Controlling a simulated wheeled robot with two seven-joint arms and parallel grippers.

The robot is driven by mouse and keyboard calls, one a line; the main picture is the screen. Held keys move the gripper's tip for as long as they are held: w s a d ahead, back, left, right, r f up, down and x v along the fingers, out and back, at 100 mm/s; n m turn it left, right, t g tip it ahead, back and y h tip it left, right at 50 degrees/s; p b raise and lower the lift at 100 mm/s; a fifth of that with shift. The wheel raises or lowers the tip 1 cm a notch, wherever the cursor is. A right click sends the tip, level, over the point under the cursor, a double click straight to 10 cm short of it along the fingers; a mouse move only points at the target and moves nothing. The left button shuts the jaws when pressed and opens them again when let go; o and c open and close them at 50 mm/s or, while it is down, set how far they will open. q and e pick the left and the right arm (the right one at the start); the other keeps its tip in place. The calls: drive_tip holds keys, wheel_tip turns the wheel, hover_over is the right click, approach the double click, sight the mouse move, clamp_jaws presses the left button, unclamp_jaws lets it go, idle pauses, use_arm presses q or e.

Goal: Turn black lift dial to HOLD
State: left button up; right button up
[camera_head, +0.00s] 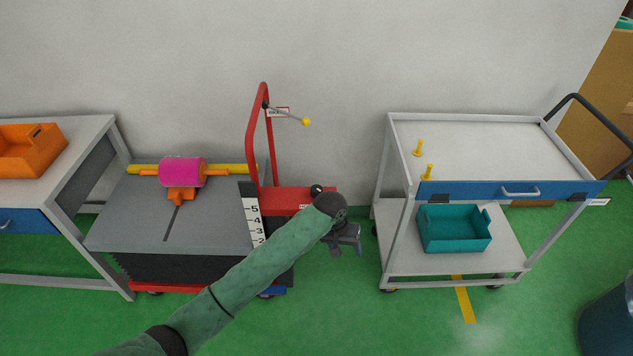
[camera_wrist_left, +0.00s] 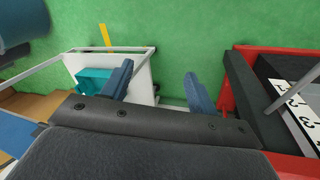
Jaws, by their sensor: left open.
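A small black dial (camera_head: 316,189) sits on the red panel (camera_head: 290,200) at the handle end of the red lift cart, in the head view. My left arm passes in front of the panel, and the dial's pointer setting is too small to read. My left gripper (camera_head: 345,248) is just right of and below the dial, apart from it, with jaws pointing down. In the left wrist view its two blue fingers (camera_wrist_left: 158,88) are spread with nothing between them. I cannot make out the dial in that view. My right gripper is not in view.
The lift platform (camera_head: 130,220) carries a magenta roller (camera_head: 182,171) on an orange holder. A red handle (camera_head: 251,130) with a yellow-tipped lever (camera_head: 306,121) rises behind the panel. A grey trolley (camera_head: 405,262) with a teal bin (camera_head: 452,240) stands right. Green floor separates them.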

use_arm(q)
drive_tip(key=w+a+r+n+y+p, duration=0.1)
drive_tip(key=w+a+r+y+p, duration=0.15)
drive_tip(key=w+r, duration=0.55)
wheel_tip(320, 180, up, 5)
drive_tip(key=n+p, duration=0.2)
hover_over(317, 188)
drive_tip(key=shift+s+y, duration=0.15)
drive_tip(key=shift+y, duration=0.1)
drive_tip(key=shift+a, duration=0.1)
drive_tip(key=shift+f+p, duration=0.35)
drive_tip(key=shift+p, duration=0.05)
drive_tip(key=shift+f+p, duration=1.3)
drive_tip(key=shift+f, duration=2.2)
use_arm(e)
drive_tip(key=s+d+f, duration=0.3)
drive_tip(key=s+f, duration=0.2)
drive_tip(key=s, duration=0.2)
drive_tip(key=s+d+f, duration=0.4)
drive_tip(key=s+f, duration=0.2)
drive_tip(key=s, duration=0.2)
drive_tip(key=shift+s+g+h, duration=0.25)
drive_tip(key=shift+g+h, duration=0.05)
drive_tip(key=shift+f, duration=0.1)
use_arm(q)
drive_tip(key=c, duration=1)
